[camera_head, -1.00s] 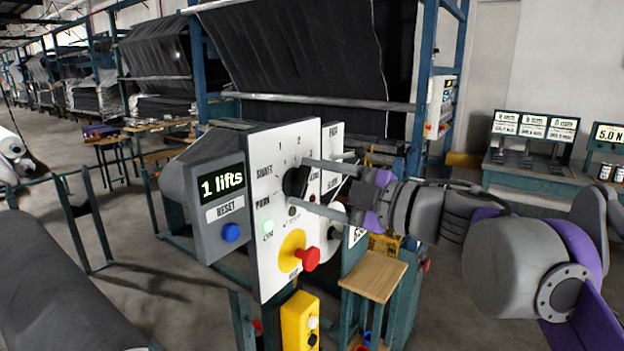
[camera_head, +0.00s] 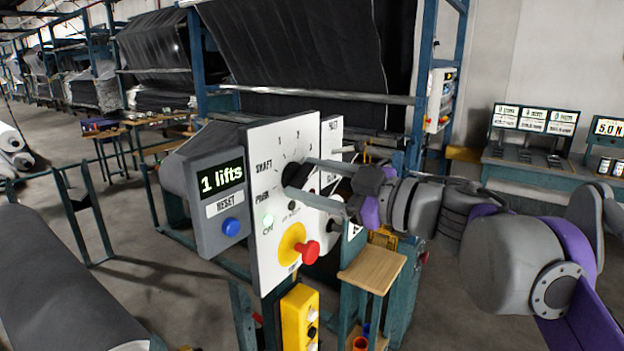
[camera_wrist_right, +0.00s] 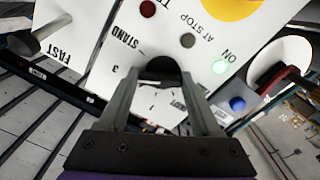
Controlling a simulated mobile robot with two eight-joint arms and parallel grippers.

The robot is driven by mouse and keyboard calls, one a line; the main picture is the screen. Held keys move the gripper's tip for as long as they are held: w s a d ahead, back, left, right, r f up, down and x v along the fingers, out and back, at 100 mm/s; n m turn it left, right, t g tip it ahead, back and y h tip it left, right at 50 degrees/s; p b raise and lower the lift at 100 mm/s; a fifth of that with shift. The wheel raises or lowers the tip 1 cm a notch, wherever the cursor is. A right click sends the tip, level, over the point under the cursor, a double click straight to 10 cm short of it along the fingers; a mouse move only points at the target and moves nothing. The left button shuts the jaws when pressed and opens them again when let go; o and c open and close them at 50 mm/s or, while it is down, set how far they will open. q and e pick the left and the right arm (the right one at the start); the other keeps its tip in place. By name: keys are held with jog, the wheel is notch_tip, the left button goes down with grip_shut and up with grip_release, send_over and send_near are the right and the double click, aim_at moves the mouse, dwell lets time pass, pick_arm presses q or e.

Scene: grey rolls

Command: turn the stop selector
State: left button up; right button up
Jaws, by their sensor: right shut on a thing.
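The stop selector, a black knob (camera_head: 294,175), sits on the upright white panel (camera_head: 268,262) amid a dial marked SHAFT, PARK and numbers. My right gripper (camera_head: 301,177) reaches in from the right, its two grey fingers shut on the knob from above and below. In the right wrist view the dark knob (camera_wrist_right: 162,68) shows between the fingertips, with the lettering STAND and AT STOP near it. The fingers partly hide the knob, so its exact pointing is unclear. My left gripper is out of view.
Below the knob is a red button (camera_head: 308,251) on a yellow disc. A grey display box (camera_head: 212,203) reading "1 lifts" adjoins the panel's left side. A small wooden stand (camera_head: 372,270) is below my right arm. A large grey roll (camera_head: 60,280) lies at lower left.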

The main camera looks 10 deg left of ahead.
dwell(0.3)
jog(key=o, duration=1.4)
jog(key=shift+d, duration=0.15)
jog(key=b+v, duration=0.1)
jog(key=v, duration=0.9)
jog(key=shift+s+d, duration=0.15)
jog(key=shift+d, duration=0.1)
